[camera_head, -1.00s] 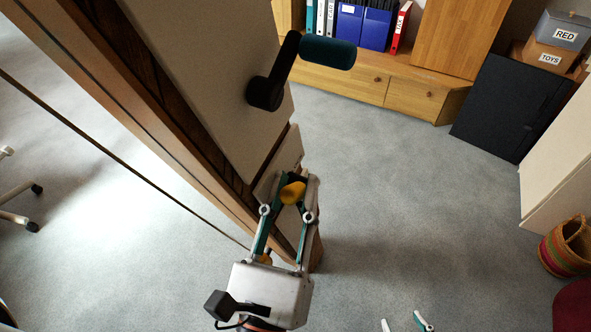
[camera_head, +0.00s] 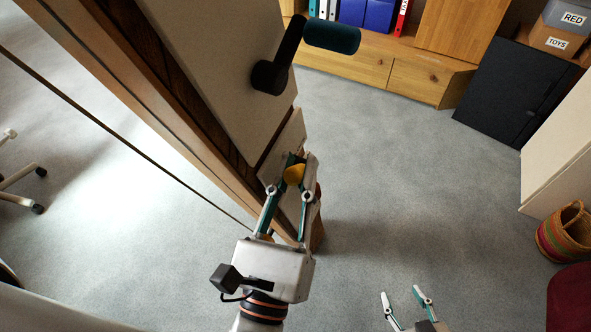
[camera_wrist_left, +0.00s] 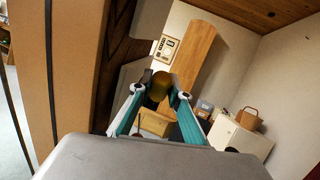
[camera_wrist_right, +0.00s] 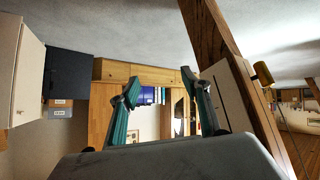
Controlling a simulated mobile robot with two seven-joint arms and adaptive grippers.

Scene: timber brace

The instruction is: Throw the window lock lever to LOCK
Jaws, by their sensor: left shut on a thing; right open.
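A yellow knob (camera_head: 294,174), which looks like the lock lever's grip, sits at the lower end of the pale panel on the timber frame. My left gripper (camera_head: 298,166) is shut on this knob, with a fingertip on each side. The knob also shows between the fingers in the left wrist view (camera_wrist_left: 159,86). The lever's arm is mostly hidden by the fingers, and no LOCK mark is readable. My right gripper (camera_head: 404,296) is open and empty, low over the floor at the right. Its spread fingers also show in the right wrist view (camera_wrist_right: 160,90).
A dark crank with a teal handle (camera_head: 332,37) juts from the panel (camera_head: 215,65) above the left gripper. The timber frame (camera_head: 150,115) runs down the left side. The middle floor is clear.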

